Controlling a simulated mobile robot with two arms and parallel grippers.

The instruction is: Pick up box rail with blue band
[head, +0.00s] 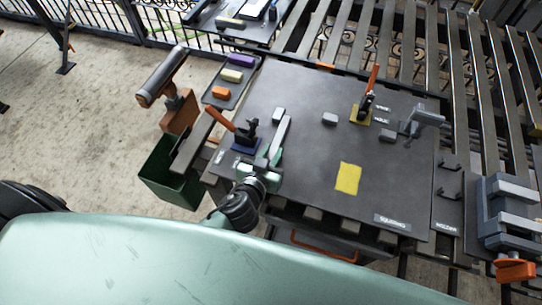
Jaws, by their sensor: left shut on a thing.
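My left gripper (268,160) reaches over the near left part of the dark work board (300,180). It is shut on a pale grey bar (281,139), which stands out beyond the green fingers, slanting up and to the right. The bar looks like a box rail, but I cannot make out a blue band on it. The gripper hides its lower end. A clamp with an orange handle (222,118) and a dark blue base (243,146) is just left of the gripper. My right gripper is not in view.
A second orange-handled clamp (368,96) stands on a yellow base at the back right. A yellow square (347,178) lies on the board. A green bin (168,175) is at the left, a grey vise (507,205) at the right. The board's middle is largely clear.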

